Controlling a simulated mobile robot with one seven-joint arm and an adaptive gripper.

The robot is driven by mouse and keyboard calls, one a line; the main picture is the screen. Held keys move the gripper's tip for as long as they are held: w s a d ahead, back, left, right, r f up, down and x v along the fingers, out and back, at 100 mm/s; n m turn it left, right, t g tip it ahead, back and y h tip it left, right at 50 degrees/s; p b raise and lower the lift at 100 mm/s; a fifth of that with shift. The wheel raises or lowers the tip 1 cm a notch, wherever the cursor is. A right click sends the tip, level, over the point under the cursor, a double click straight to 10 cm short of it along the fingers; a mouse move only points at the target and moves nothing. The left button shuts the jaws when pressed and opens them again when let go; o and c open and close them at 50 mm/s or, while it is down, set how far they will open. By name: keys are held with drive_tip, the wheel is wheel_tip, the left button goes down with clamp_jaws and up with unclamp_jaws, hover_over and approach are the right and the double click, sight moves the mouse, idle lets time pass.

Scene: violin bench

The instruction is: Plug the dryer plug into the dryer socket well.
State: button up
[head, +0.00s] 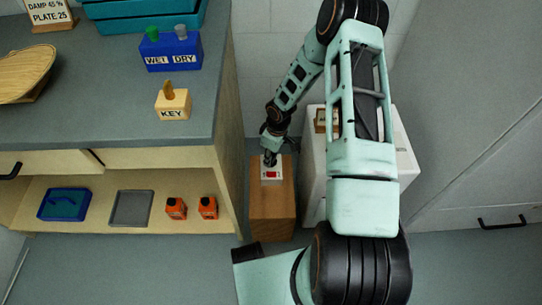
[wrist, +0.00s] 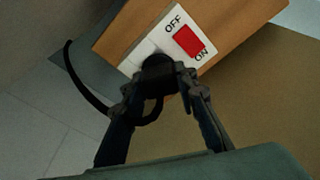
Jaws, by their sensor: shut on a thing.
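My gripper (head: 270,157) reaches down to the top of a wooden block. In the wrist view my gripper (wrist: 160,84) is shut on the black dryer plug (wrist: 157,65), and a black cable (wrist: 82,82) curves away to the left. The plug is over the left part of a white switch plate (wrist: 207,47), beside a red switch (wrist: 189,41) marked OFF and ON. The plug and fingers hide the socket well, so I cannot tell how far in the plug sits. In the head view the plate (head: 278,180) shows its red switch just below the gripper.
The wooden block (head: 271,216) stands in a narrow gap between the workbench (head: 222,100) on the left and a white cabinet (head: 312,190) on the right. A KEY block (head: 172,104) and a WET/DRY holder (head: 171,53) stand on the bench.

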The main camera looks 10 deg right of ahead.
sight(275, 163)
drive_tip(key=shift+f, duration=0.3)
drive_tip(key=o, duration=1.1)
drive_tip(key=shift+o, duration=0.2)
drive_tip(key=shift+r, duration=0.1)
wheel_tip(275, 163, up, 12)
drive_tip(key=s+d, duration=0.1)
